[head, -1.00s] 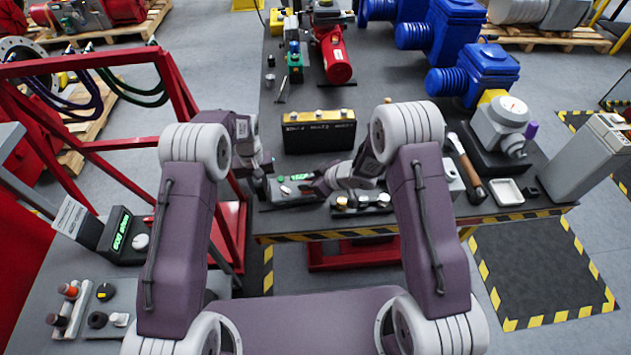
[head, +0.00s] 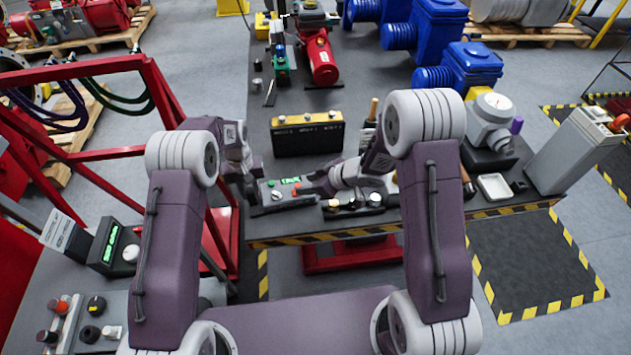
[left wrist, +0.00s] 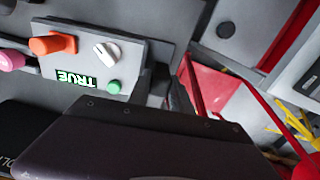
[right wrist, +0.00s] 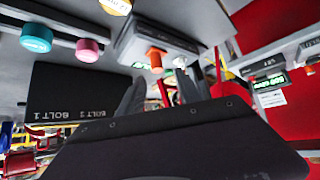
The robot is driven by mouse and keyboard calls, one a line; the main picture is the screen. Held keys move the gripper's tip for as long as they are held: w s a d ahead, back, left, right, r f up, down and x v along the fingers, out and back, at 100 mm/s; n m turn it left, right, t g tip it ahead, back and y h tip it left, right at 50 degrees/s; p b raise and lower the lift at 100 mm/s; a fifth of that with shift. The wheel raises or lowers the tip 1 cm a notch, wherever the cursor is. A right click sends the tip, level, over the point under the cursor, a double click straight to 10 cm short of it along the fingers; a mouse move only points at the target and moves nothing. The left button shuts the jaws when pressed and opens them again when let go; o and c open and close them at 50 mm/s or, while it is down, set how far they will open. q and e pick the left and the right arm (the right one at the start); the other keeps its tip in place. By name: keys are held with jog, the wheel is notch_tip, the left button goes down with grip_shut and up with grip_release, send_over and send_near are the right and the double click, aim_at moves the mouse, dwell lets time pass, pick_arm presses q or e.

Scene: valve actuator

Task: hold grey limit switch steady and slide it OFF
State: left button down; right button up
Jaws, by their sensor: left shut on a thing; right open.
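The grey limit switch (head: 270,198) is a box at the table's near edge, with a green button, a white knob and a red-orange slider knob (left wrist: 52,44) on top. Its green display reads TRUE in the left wrist view (left wrist: 76,80). My left gripper (head: 252,190) is at the box's left end and shut on it; its fingertips are mostly hidden. My right gripper (head: 312,189) is at the box's right side, close to the orange knob. In the right wrist view its two dark fingers (right wrist: 160,95) are apart, with the orange knob (right wrist: 155,58) beyond them; contact cannot be told.
A small panel with several knobs (head: 352,206) lies right of the box. A red frame (head: 90,145) is on the left. A white tray (head: 494,187) lies at the right.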

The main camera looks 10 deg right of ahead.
pick_arm(q)
jog(key=shift+s+f, duration=0.25)
pick_arm(e)
jog(key=v, duration=0.5)
jog(key=shift+s+d+r, duration=0.15)
jog(key=shift+s+r, duration=0.05)
pick_arm(q)
jog(key=c, duration=1.1)
grip_release()
jog(key=shift+w, duration=0.1)
jog(key=shift+w+r, duration=0.1)
